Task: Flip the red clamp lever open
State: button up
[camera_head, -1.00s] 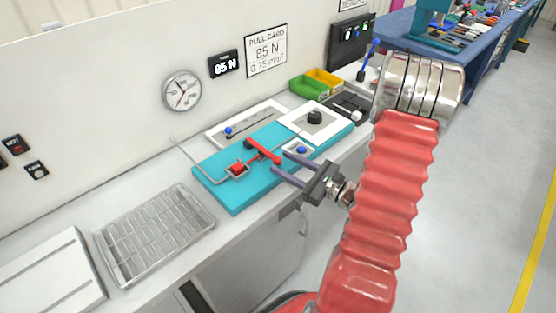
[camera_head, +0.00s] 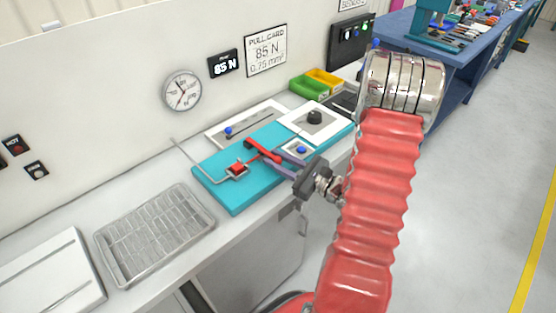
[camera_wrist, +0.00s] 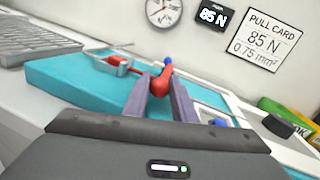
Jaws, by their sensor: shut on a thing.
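The red clamp lever (camera_head: 262,151) lies over the teal base plate (camera_head: 213,193), beside a small red clamp block (camera_head: 238,168). In the wrist view the lever's red rounded end (camera_wrist: 161,80) sits between the two grey fingers. My gripper (camera_head: 279,155) reaches in from the right and is shut on the lever. In the wrist view my gripper (camera_wrist: 160,92) hides part of the lever. A thin grey wire or rod runs across the plate at the red block.
A blue button (camera_head: 301,149) and a black knob (camera_head: 314,117) stand on the fixture near my gripper. A wire tray (camera_head: 153,232) lies to the left. Green (camera_head: 308,88) and yellow bins stand behind. A wall with a gauge (camera_head: 182,91) rises at the back.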

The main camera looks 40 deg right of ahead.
grip_shut()
